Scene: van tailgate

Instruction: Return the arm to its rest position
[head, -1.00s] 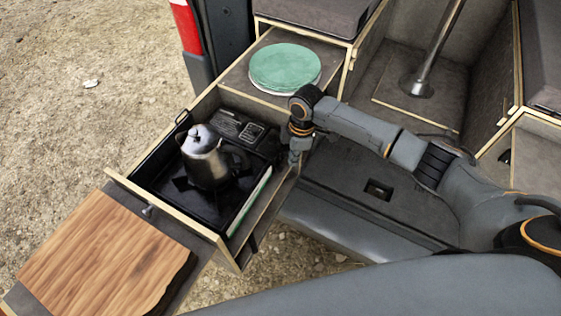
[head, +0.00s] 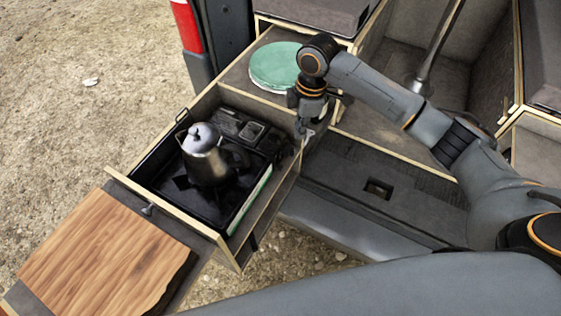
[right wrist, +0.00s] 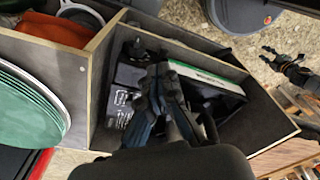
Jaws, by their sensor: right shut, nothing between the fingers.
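My right arm reaches in from the right in the head view. Its right gripper (head: 304,132) points down at the inner right edge of the pulled-out stove drawer (head: 215,236), above the rim. The gripper is shut and empty. In the right wrist view its dark fingers (right wrist: 165,78) are together, with the drawer behind them. A steel kettle (head: 204,158) stands upright on the black stove (head: 228,211), apart from the gripper.
Green plates (head: 274,66) are stacked on a shelf behind the drawer, partly hidden by my right arm. A wooden board (head: 105,255) lies at the front left. A metal post (head: 441,50) stands in the van. Open gravel (head: 80,130) lies left.

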